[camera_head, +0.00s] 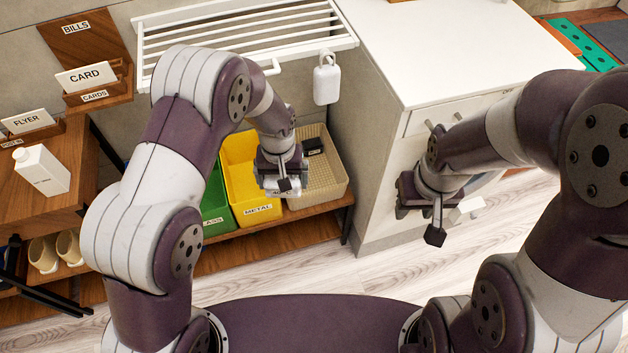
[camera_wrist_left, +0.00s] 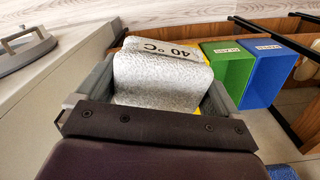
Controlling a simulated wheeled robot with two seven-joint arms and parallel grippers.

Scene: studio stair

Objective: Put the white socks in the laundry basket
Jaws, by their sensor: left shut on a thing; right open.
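The white socks (camera_wrist_left: 155,82) show as a pale, textured bundle between the two fingers of my left gripper (camera_wrist_left: 158,92) in the left wrist view. In the head view, my left gripper (camera_head: 283,187) is in front of and over the near left part of the beige laundry basket (camera_head: 328,187), and a bit of white shows at its fingers. The gripper hides part of the basket. My right gripper (camera_head: 437,215) is open and empty, in front of the white cabinet.
A yellow METAL bin (camera_head: 240,160) and a green bin (camera_head: 216,200) stand left of the basket on a wooden shelf (camera_head: 240,236). A small black thing (camera_head: 313,146) is at the basket's back. A white cabinet (camera_head: 450,45) stands to the right, and a white rack (camera_head: 235,35) hangs above.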

